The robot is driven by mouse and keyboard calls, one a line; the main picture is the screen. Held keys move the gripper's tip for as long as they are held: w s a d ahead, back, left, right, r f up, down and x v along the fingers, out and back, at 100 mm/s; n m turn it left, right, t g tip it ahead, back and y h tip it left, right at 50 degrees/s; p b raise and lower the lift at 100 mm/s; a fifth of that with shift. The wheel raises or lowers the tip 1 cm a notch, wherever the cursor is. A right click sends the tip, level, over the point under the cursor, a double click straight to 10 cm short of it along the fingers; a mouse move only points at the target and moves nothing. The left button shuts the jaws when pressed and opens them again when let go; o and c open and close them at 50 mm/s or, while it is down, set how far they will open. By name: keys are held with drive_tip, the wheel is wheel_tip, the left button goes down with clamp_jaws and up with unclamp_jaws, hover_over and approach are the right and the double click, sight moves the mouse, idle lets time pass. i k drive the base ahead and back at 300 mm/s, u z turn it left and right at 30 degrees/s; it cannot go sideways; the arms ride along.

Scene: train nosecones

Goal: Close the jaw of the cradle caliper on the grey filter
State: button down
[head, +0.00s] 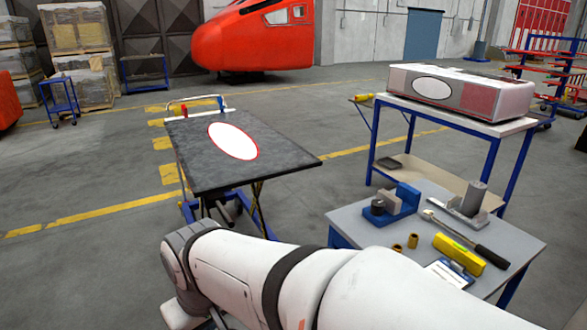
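A grey cylinder (471,198), which looks like the grey filter, stands slightly tilted at the back right of the small grey-topped table (350,222). A light grey holder around its foot may be the cradle caliper; its jaw is too small to make out, and I cannot tell whether it touches the cylinder. A blue block fixture (404,199) with a dark round part stands to its left. My white arm crosses the bottom of the head view, in front of the small table. My gripper is out of view.
The small table also holds a dark-handled tool (483,251), a yellow level (459,254), two brass bushings (413,240) and a clipboard (447,274). A blue-legged bench (497,124) stands behind. A dark lift table (265,171) stands left, with open floor around it.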

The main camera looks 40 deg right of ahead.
sight(456, 201)
drive_tip(key=i, duration=2.5)
drive_tip(key=z, duration=2.75)
drive_tip(key=k, duration=0.1)
drive_tip(key=z, duration=1.35)
drive_tip(key=i, duration=1)
drive_tip(key=z, duration=0.1)
